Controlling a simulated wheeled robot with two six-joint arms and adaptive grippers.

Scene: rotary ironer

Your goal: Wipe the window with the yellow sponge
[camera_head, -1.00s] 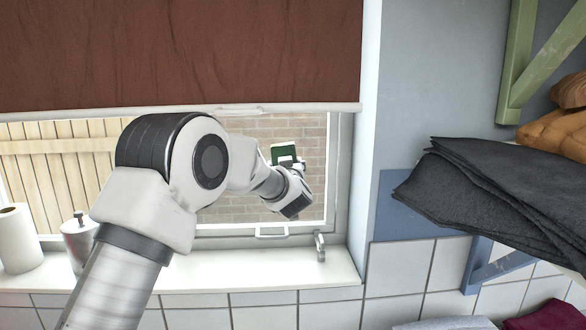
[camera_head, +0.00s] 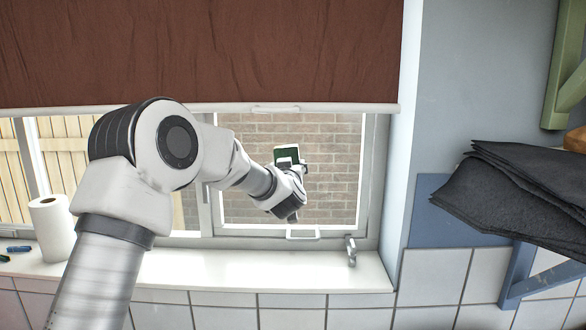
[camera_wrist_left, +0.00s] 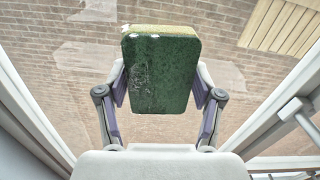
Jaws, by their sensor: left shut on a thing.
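My left gripper (camera_wrist_left: 160,95) is shut on the sponge (camera_wrist_left: 160,70), holding it by its two sides. The sponge shows a dark green scouring face towards the wrist camera and a thin yellow edge on top. In the head view the sponge (camera_head: 287,155) is in front of the right-hand window pane (camera_head: 335,150), left of its middle. I cannot tell whether it touches the glass. In the wrist view the glass (camera_wrist_left: 75,75) has pale, whitish patches around the sponge. White flecks lie on the sponge's green face. My right gripper does not show.
A brown blind (camera_head: 200,50) hangs over the upper window. A window handle (camera_head: 303,233) and stay (camera_head: 351,252) are on the lower frame. The white sill (camera_head: 260,270) holds a paper roll (camera_head: 52,225). Dark folded cloths (camera_head: 520,185) jut out at right.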

